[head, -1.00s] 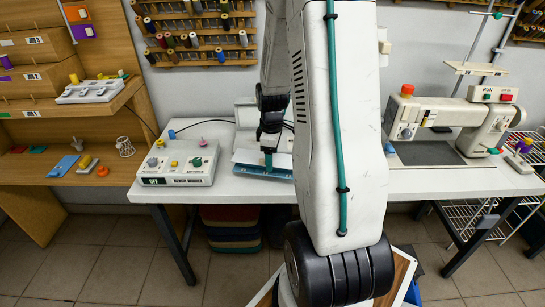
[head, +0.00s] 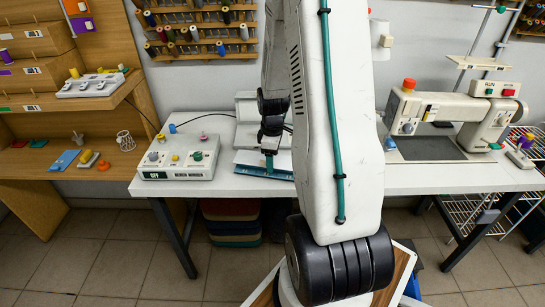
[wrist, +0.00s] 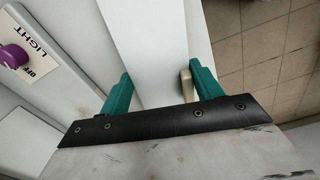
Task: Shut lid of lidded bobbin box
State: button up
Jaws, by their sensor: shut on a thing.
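A small beige piece (wrist: 186,86) sits between the panel and the right finger. In the head view a low white-and-blue thing (head: 252,171), perhaps the bobbin box, lies under the gripper. My arm hides its right side, so I cannot tell how far its lid stands open.
A control box (head: 178,160) with knobs stands left of the gripper. A sewing machine (head: 455,108) stands on the right of the white table (head: 430,178). A wooden bench (head: 40,163) with small items is at far left. A purple knob (wrist: 14,56) shows in the wrist view.

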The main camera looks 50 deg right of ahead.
jog(key=shift+f, duration=0.5)
jog(key=o, duration=1.6)
jog(key=shift+o, duration=0.2)
jog(key=shift+r, duration=3.5)
notch_tip(320, 180, up, 8)
jog(key=shift+f, duration=0.1)
